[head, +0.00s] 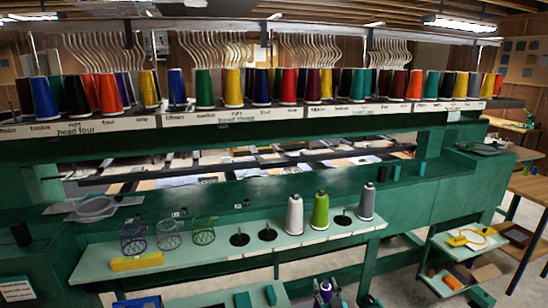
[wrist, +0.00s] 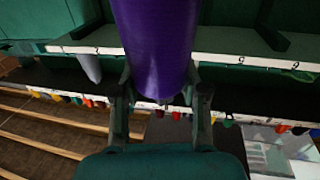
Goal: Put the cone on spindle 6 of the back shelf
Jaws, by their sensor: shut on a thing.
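A purple cone (wrist: 157,45) fills the upper middle of the wrist view, between the two fingers of my gripper (wrist: 160,100), which is shut on it. In the head view the cone (head: 326,286) shows small at the bottom edge, in my gripper, apart from and below the pale lower shelf (head: 200,262). That shelf carries a white cone (head: 295,214), a green cone (head: 320,210) and a grey cone (head: 367,202). Bare spindles with black discs stand left of the white cone (head: 239,239) (head: 267,234) and between green and grey (head: 342,219). Spindle numbers are too small to read in the head view.
Wire baskets (head: 168,235) and a yellow block (head: 137,262) occupy the lower shelf's left part. A long upper rack (head: 230,112) holds many coloured cones. A side table (head: 470,238) with loose items stands at right. Green frame posts flank the floor below.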

